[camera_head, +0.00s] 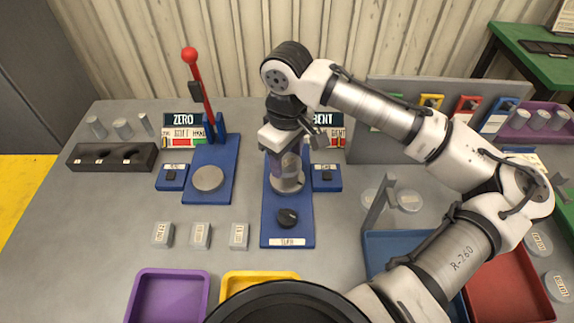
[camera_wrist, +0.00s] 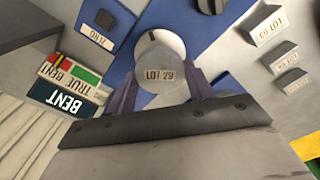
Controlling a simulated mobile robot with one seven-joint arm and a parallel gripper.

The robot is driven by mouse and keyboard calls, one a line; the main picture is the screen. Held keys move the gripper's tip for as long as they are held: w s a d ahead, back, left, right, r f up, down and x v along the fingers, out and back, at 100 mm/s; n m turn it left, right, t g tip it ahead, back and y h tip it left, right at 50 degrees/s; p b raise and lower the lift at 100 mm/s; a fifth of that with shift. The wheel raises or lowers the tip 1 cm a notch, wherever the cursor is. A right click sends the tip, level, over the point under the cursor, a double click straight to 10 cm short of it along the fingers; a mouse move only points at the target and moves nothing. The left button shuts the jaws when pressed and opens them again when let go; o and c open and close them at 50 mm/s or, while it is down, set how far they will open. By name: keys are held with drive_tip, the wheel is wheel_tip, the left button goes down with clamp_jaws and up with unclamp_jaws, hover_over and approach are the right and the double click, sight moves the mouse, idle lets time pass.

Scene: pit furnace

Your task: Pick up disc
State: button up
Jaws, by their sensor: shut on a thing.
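A pale grey disc labelled "LOT 29" (camera_wrist: 160,62) sits between the two fingers of my gripper (camera_wrist: 160,88) in the wrist view. My gripper (camera_head: 289,165) is shut on this disc, over the blue gauge base (camera_head: 273,218) beside the "BENT" sign. In the head view the fingers and a round pale shape overlap, so the disc is partly hidden there. I cannot tell whether the disc touches the gauge base. A black knob (camera_head: 287,217) is on the front of that base, and it also shows in the wrist view (camera_wrist: 211,5).
A second blue base (camera_head: 209,178) with a red-handled lever (camera_head: 202,85) stands to the left. Several small labelled blocks (camera_head: 200,235) lie in front. Purple (camera_head: 136,298), yellow (camera_head: 260,277) and blue (camera_head: 400,238) trays line the front.

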sight(287, 162)
wheel_tip(287, 162, up, 16)
drive_tip(key=shift+r+b, duration=0.2)
drive_tip(key=shift+b, duration=0.2)
